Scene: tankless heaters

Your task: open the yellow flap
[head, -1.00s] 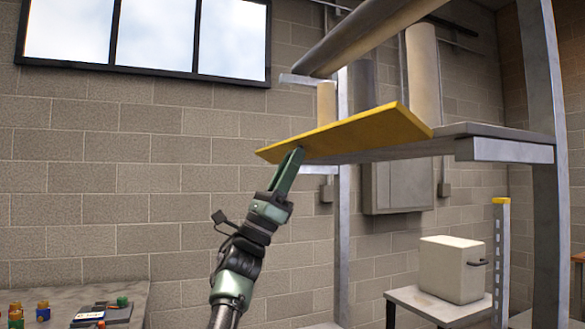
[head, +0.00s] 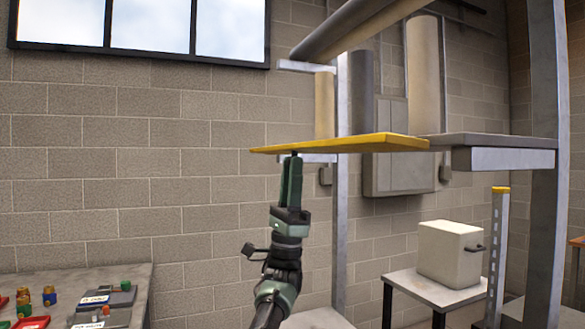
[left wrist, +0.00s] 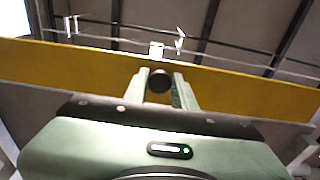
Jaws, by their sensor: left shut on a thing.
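The yellow flap (head: 345,144) is a flat panel at the left end of the grey shelf, and it lies close to level. My left gripper (head: 291,156) reaches up from below to the flap's left part, with its fingers pointing up. In the left wrist view the yellow flap (left wrist: 70,72) spans the picture as a broad band. There the fingers of my left gripper (left wrist: 159,82) are shut on a dark round knob (left wrist: 159,80) in front of the flap. My right gripper is in neither view.
The grey shelf (head: 505,155) hangs on a metal post (head: 545,230) at right. A cream box (head: 447,252) stands on a low table below. A work table (head: 140,290) with small parts is at lower left. Large pipes (head: 360,28) run above the flap.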

